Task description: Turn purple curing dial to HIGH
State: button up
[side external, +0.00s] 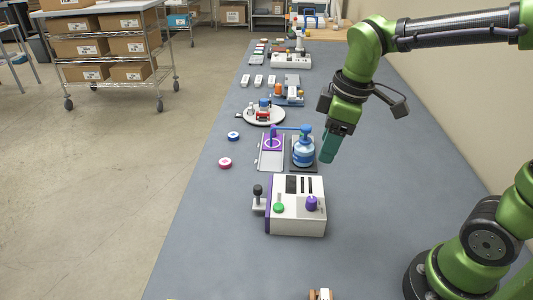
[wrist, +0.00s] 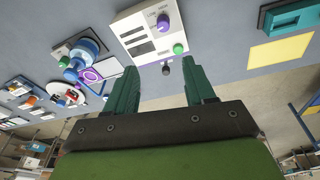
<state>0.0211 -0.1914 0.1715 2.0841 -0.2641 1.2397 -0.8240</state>
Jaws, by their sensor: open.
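The purple curing dial (side external: 311,202) stands on the top right of a white machine (side external: 297,222) on the grey bench. It also shows in the wrist view (wrist: 163,22) near the top, above the green button (wrist: 180,49). My gripper (side external: 329,150) has teal fingers and hangs above the bench, behind and above the white machine, apart from the dial. In the wrist view its two fingers (wrist: 160,85) are spread with nothing between them.
A black-knobbed lever (side external: 258,192) stands at the machine's left side. A blue bottle-shaped device (side external: 304,150) stands just behind the machine, close to my gripper. Blue and pink rolls (side external: 225,163) lie to the left. The bench right of the machine is clear.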

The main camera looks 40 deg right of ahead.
aim_at(312, 199)
jog(key=f+n, duration=0.3)
jog(key=f, duration=0.2)
jog(key=w+f+n+g, duration=0.1)
jog(key=f+n, duration=0.3)
jog(key=f, duration=0.1)
jog(key=a+f+n+g, duration=0.1)
jog(key=f+n, duration=0.3)
jog(key=f, duration=0.1)
jog(key=shift+w+f+h, duration=0.25)
jog(key=shift+h, duration=0.15)
grip_shut()
